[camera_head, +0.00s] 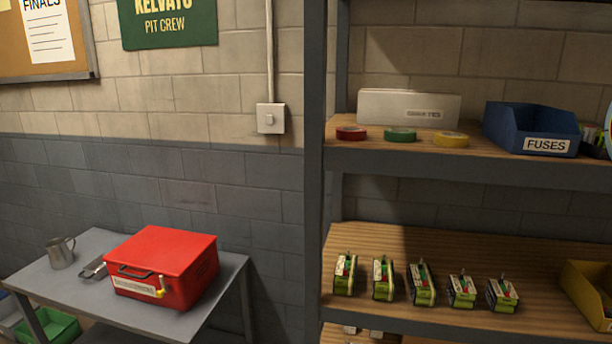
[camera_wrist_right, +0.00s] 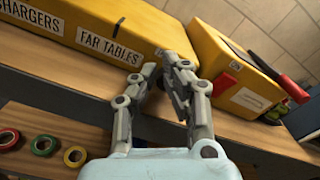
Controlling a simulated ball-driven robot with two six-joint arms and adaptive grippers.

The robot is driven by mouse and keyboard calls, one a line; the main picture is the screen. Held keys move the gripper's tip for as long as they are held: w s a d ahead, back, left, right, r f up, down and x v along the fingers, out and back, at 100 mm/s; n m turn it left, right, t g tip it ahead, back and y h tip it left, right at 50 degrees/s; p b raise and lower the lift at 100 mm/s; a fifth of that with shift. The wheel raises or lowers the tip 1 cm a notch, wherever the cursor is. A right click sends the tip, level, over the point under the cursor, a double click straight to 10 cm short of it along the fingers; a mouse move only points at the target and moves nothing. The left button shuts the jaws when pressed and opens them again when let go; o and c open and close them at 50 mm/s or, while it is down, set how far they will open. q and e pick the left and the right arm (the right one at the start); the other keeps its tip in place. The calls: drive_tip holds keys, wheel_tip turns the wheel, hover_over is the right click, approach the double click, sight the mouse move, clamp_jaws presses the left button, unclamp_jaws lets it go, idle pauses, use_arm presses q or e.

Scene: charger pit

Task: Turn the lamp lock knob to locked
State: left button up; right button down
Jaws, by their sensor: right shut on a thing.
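In the right wrist view, my right gripper (camera_wrist_right: 163,66) is shut at the right end of a long yellow box labelled "CHARGERS" and "FAR TABLES" (camera_wrist_right: 92,32). Its fingertips close on a small dark part at the box's end, apparently the lamp lock knob. The fingers hide most of that part, so its turned position cannot be read. Neither gripper shows in the head view. My left gripper is in no view.
A second yellow box with a red switch (camera_wrist_right: 228,84) stands right of the gripper. Red, green and yellow tape rolls (camera_wrist_right: 42,143) lie on a lower shelf. In the head view, a red case (camera_head: 165,262) sits on a grey table; several small devices (camera_head: 421,284) line a shelf.

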drive_tip(key=shift+w+a, duration=0.15)
drive_tip(key=shift+w, duration=0.05)
drive_tip(key=shift+w+a+r, duration=0.1)
drive_tip(key=shift+w, duration=0.05)
drive_tip(key=shift+a, duration=0.45)
drive_tip(key=shift+d+b+v, duration=0.15)
drive_tip(key=shift+b+v, duration=0.2)
drive_tip(key=shift+v, duration=0.95)
drive_tip(key=shift+d+b+v, duration=0.15)
drive_tip(key=shift+b+v, duration=0.2)
drive_tip(key=shift+v, duration=0.95)
drive_tip(key=shift+r, duration=0.1)
